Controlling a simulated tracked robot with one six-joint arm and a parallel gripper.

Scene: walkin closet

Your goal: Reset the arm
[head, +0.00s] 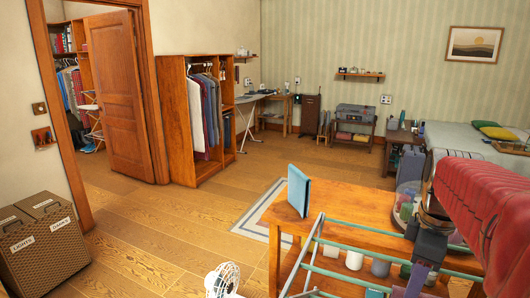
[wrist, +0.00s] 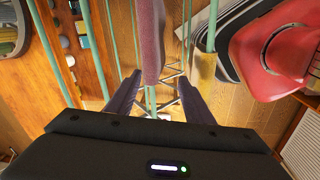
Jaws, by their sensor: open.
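My gripper (head: 409,284) is at the lower right of the head view, low over a rack of teal rods (head: 318,268). Its purple-grey fingers are spread apart. In the wrist view my gripper (wrist: 157,88) shows both fingers apart, with nothing clasped. A pinkish cloth-like strip (wrist: 150,40) hangs from the top of that view, its lower end in line with the gap between the fingers. I cannot tell how far beyond the fingertips it is. The teal rods (wrist: 112,40) run on both sides of it.
A wooden table (head: 350,205) with an upright blue item (head: 299,190) stands behind the rack. A white fan (head: 222,280) is at the bottom. A red object (wrist: 278,45) lies to the right in the wrist view.

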